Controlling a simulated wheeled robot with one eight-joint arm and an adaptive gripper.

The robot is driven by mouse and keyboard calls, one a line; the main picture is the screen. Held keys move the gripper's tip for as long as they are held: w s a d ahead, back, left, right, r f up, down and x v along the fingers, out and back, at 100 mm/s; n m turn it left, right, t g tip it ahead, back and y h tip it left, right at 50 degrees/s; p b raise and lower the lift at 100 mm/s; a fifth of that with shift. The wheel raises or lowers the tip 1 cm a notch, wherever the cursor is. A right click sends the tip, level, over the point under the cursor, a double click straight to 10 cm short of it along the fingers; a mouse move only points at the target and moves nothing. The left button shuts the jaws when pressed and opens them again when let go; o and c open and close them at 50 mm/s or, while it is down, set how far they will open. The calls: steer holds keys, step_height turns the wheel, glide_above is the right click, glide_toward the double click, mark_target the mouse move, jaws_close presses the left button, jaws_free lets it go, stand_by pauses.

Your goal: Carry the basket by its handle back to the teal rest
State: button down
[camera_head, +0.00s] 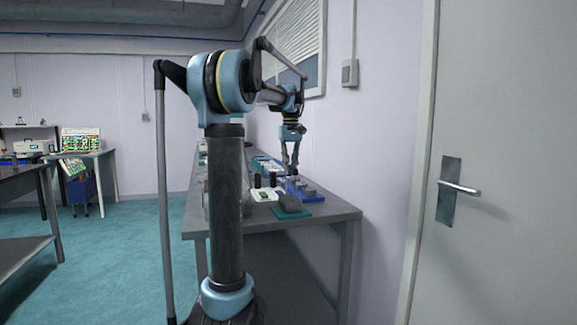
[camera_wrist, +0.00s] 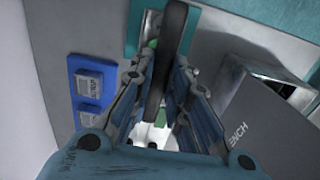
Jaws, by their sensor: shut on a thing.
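My gripper (camera_wrist: 150,85) points down over the bench in the wrist view, its fingers on either side of a dark curved handle (camera_wrist: 168,50). I take this to be the basket's handle, shut between the fingers. The basket's body is mostly hidden by the handle and fingers. A teal edge (camera_wrist: 132,28), apparently the rest, shows beside the handle. In the head view my gripper (camera_head: 290,163) hangs above the bench, near the wall. A teal mat (camera_head: 303,213), likely the rest, lies at the bench's near end with a dark grey object (camera_head: 287,203) on it.
A blue plate (camera_wrist: 72,66) with grey blocks lies left of my gripper in the wrist view. A dark grey box (camera_wrist: 262,128) with lettering stands close on the right. The bench (camera_head: 335,213) runs along the wall; a closed door (camera_head: 500,130) is at right.

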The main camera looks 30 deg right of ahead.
steer(key=shift+f, duration=0.2)
steer(key=c, duration=1.4)
jaws_free()
steer(key=shift+c, duration=0.2)
step_height(320, 180, up, 12)
steer(key=shift+a+f, duration=0.1)
